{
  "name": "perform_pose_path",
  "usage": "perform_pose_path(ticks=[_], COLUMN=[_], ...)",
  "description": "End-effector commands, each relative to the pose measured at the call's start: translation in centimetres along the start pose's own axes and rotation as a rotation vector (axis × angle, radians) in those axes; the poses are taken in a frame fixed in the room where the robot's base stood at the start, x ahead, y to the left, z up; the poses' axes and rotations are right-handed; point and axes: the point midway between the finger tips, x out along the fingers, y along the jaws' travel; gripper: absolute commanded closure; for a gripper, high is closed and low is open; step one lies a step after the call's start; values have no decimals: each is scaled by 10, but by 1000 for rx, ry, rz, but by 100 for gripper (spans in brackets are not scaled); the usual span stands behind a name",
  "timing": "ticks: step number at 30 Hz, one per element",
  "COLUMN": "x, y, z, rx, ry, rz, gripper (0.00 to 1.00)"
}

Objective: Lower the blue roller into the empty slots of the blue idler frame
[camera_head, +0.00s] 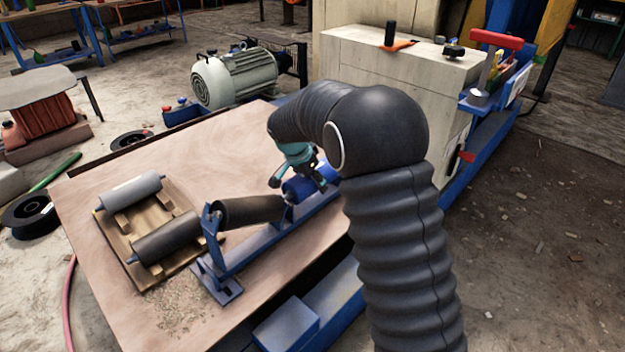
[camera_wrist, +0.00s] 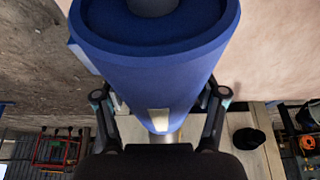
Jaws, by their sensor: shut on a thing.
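The blue roller (camera_head: 298,190) is held in my gripper (camera_head: 303,178) over the right part of the blue idler frame (camera_head: 262,243). In the wrist view the blue roller (camera_wrist: 150,70) fills the upper middle, with a gripper finger on each side. A dark roller (camera_head: 250,211) sits in the left part of the frame, beside the tall left bracket. The blue roller lies just right of the dark roller's end. My arm hides the far right of the frame, and I cannot tell whether the roller's shaft ends touch the slots.
A wooden pallet (camera_head: 118,243) on the tabletop (camera_head: 100,300) carries a light grey roller (camera_head: 130,191) and a dark roller (camera_head: 165,238). A motor (camera_head: 235,76) and a beige cabinet (camera_head: 400,70) stand behind. The tabletop behind the frame is clear.

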Motion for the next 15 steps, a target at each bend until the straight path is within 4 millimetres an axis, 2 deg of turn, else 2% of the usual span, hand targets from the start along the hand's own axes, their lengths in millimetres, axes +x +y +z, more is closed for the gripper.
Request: perform_pose_path(ticks=[15], x=[8], y=[0], z=[3], rx=[0], ry=[2], rz=[-2], gripper=[99])
